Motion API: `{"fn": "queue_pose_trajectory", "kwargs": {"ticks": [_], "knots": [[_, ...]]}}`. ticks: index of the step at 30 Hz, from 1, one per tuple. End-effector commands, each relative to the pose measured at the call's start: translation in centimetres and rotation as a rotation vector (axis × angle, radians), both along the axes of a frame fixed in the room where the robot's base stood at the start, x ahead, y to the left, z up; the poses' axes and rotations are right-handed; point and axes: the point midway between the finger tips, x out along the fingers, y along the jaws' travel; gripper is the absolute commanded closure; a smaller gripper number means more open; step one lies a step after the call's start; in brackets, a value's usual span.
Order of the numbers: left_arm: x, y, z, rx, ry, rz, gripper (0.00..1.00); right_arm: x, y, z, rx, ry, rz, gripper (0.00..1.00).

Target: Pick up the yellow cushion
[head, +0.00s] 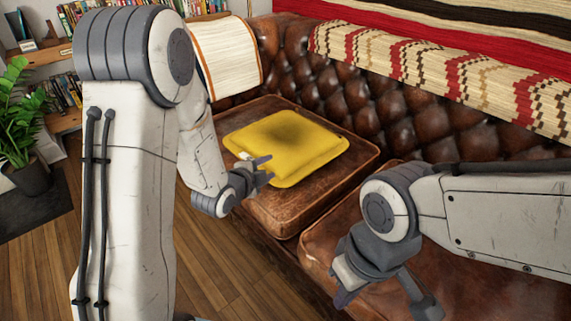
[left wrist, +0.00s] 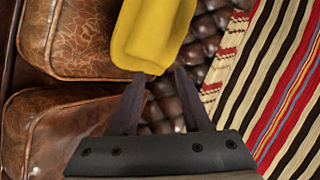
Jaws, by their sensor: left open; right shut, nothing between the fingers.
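The yellow cushion (head: 285,143) lies flat on the left seat of the brown leather sofa. My left gripper (head: 264,170) is open at the cushion's near left edge in the head view, with nothing held. In the left wrist view the cushion (left wrist: 153,35) is just beyond the fingertips of my left gripper (left wrist: 157,76), which slightly overlap its near end. I cannot tell whether they touch it. My right gripper (head: 343,298) is shut and empty, low over the right seat, apart from the cushion.
The sofa's tufted back (head: 350,105) rises behind the seats, with a striped blanket (head: 450,75) over it. A white cloth (head: 228,58) hangs over the left armrest. A plant (head: 25,120) and bookshelves stand at left. Bare wooden floor (head: 215,270) lies before the sofa.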

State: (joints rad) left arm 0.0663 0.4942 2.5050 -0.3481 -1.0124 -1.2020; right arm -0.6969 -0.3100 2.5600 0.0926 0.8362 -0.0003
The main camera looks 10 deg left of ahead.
Motion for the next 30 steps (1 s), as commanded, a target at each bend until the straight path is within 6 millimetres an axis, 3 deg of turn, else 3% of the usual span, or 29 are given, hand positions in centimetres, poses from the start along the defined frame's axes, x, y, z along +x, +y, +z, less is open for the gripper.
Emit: {"fn": "queue_pose_trajectory", "kwargs": {"ticks": [1,6,9,16,24,30], "knots": [[0.4,1.4,-4.3,0.025,-0.056,-0.002,0.53,0.0,0.0,-4.1,0.0,0.0,0.0,1.0],[0.9,4.9,-8.8,0.12,-0.273,-0.012,0.53,0.0,0.0,-9.4,0.0,0.0,0.0,1.0],[0.7,6.5,-10.3,0.164,-0.368,-0.001,0.53,0.0,0.0,-11.3,0.0,0.0,0.0,1.0],[0.5,8.1,-11.1,0.214,-0.473,0.019,0.53,0.0,0.0,-13.0,0.0,0.0,0.0,1.0],[4.3,7.4,-11.0,0.218,-0.481,0.018,0.53,0.0,0.0,-13.9,0.0,0.0,0.0,1.0],[5.8,7.2,-11.0,0.217,-0.48,0.02,0.53,0.0,0.0,-14.5,0.0,0.0,0.0,1.0]]}}
